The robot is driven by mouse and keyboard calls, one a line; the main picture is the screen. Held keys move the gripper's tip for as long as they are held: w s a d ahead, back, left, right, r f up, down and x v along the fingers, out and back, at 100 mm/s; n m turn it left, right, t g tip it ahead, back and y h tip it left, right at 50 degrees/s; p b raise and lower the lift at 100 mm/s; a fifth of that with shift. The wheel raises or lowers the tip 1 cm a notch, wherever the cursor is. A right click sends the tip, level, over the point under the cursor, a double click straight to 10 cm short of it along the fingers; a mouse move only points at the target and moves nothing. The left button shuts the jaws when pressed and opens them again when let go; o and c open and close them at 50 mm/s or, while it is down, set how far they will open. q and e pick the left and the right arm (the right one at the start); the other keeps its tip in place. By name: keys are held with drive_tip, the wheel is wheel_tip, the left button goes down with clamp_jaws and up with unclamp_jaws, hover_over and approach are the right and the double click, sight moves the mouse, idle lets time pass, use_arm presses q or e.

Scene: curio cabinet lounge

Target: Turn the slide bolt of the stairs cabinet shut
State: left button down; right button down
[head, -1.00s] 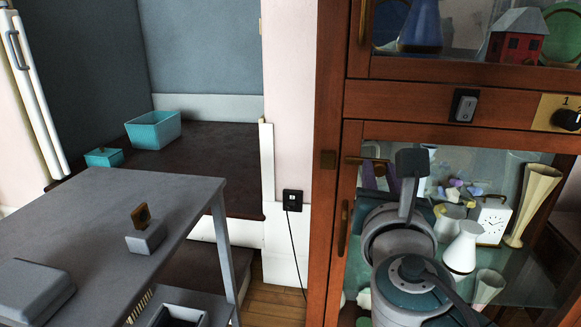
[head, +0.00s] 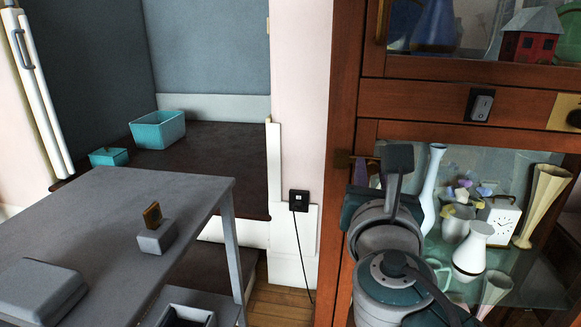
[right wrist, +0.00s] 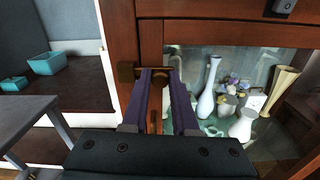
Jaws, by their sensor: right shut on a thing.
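The glass-fronted wooden cabinet (head: 344,110) stands at the right. Its brass slide bolt (head: 365,158) lies level at the upper left corner of the lower glass door. The bolt reaches left to the brass keeper (head: 342,159) on the cabinet's frame; I cannot tell how deep its end sits. In the right wrist view, the purple fingers of my right gripper (right wrist: 160,76) are shut on the bolt (right wrist: 142,69), right beside the keeper (right wrist: 126,72). My right wrist hides much of the gripper in the head view. My left gripper is not in view.
A brass door handle (right wrist: 154,121) shows between my fingers. A grey table (head: 110,215) stands at the left, with a teal bin (head: 158,130) on the dark bench behind. Wooden floor shows between table and cabinet.

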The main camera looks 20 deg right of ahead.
drive_tip(key=shift+a, duration=0.15)
drive_tip(key=c, duration=1.1)
unclamp_jaws()
drive_tip(key=o, duration=0.3)
drive_tip(key=shift+w+a, duration=0.1)
drive_tip(key=shift+a, duration=0.05)
drive_tip(key=shift+o, duration=0.6)
drive_tip(key=shift+d, duration=0.25)
